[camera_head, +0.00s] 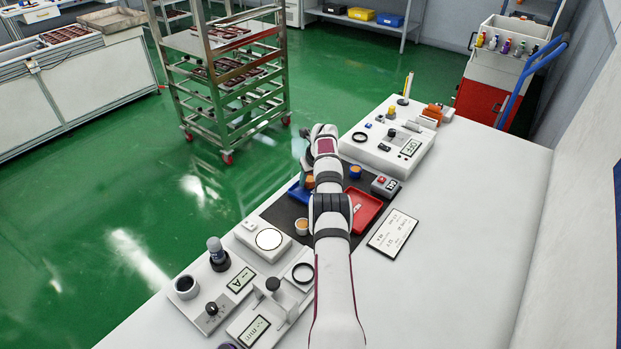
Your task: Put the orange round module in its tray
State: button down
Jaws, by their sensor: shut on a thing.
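My gripper (304,168) points down over the blue tray (294,194), partly hidden by my arm. An orange round module (309,181) shows at its tip, and the gripper is shut on it. Whether the module touches the tray is hard to tell. A second round piece, orange and blue (355,171), stands on the dark mat to the right of my arm. A third round piece with a tan-orange top and white side (302,226) stands to the left of my arm. A red tray (371,208) lies right of my arm, partly hidden by it.
A grey device with a display (385,187) and a white label card (393,232) lie to the right. White instrument panels stand at the back (390,148) and front left (265,239). The table's right side is clear. A metal rack (226,85) stands beyond the table.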

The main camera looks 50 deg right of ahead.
jog(key=c, duration=0.6)
grip_release()
jog(key=v, duration=1.2)
jog(key=a+r+n+y, duration=0.1)
jog(key=a+r+n, duration=0.35)
jog(key=a, duration=0.45)
jog(key=a+r+n+y, duration=0.1)
jog(key=a+r+n, duration=0.2)
jog(key=a+n, duration=0.5)
jog(key=a+r+n+y, duration=0.1)
jog(key=a+r+n, duration=0.25)
jog(key=a, duration=0.75)
jog(key=s+a+r+n+g, duration=0.1)
jog(key=s+a+n, duration=0.5)
jog(key=a, duration=0.3)
jog(key=s+a+r+n+g, duration=0.1)
jog(key=s+a+n+g, duration=0.1)
jog(key=s+a+n, duration=0.55)
jog(key=s+a+f+n, duration=0.2)
jog(key=s+a+n, duration=0.1)
jog(key=s, duration=0.3)
jog(key=s+a+f+n+g+y, duration=0.1)
jog(key=s+a+n, duration=0.3)
jog(key=s, duration=0.2)
jog(key=shift+f, duration=0.35)
